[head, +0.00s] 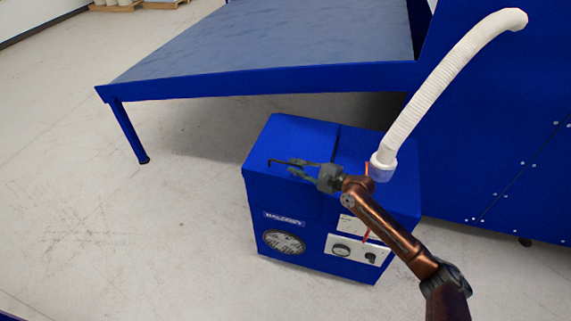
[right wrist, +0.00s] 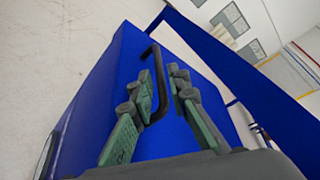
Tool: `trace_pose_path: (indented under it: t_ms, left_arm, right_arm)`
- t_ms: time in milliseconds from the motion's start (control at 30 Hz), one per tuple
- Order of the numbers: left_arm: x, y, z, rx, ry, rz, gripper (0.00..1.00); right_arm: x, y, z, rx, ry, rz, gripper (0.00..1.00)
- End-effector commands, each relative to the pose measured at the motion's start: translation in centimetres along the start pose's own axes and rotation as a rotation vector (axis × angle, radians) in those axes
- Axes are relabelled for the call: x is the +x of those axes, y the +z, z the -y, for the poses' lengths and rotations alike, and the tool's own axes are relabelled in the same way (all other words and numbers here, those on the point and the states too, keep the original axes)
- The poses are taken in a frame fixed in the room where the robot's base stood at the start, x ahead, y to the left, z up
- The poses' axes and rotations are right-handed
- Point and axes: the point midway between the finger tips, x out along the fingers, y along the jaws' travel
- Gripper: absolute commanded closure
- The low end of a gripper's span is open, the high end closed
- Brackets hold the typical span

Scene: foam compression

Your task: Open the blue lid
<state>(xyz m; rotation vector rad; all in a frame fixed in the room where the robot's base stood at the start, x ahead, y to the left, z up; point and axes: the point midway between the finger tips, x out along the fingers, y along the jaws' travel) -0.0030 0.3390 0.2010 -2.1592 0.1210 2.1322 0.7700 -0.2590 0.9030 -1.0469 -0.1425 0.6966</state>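The blue lid (head: 292,133) lies shut on the left part of the top of a blue box (head: 300,215). A thin black bent handle (head: 272,162) stands on the lid and also shows in the right wrist view (right wrist: 157,66). My right gripper (head: 290,168) is above the lid at the handle. In the right wrist view its two fingers (right wrist: 163,85) are apart, with the handle between them. The handle runs close to the left finger; I cannot tell whether they touch. My left gripper is not in view.
A white ribbed hose (head: 440,85) rises from the right part of the box top, close to my right arm. A blue table (head: 270,45) stands behind, and a tall blue cabinet (head: 500,130) stands at the right. The floor at the left is clear.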

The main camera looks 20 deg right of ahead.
Motion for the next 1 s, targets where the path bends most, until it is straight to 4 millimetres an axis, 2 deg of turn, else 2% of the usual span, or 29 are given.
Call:
trace_pose_path:
  t_ms: [100,333,667,900,1000]
  left_arm:
    - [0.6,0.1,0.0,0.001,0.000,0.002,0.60]
    - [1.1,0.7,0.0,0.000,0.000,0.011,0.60]
    - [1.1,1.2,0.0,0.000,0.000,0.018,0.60]
    - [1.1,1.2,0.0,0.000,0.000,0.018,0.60]
    - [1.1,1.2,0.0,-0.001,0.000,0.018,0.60]
  right_arm:
    - [2.1,-0.1,-0.1,0.002,0.000,0.001,0.84]
    - [4.3,-0.2,-0.1,0.002,-0.001,-0.002,0.84]
    - [4.5,-0.2,0.0,0.002,-0.001,-0.003,0.84]
    - [4.5,-0.2,0.0,0.002,-0.001,-0.003,1.00]
    - [4.5,-0.2,0.0,0.002,-0.001,-0.003,1.00]
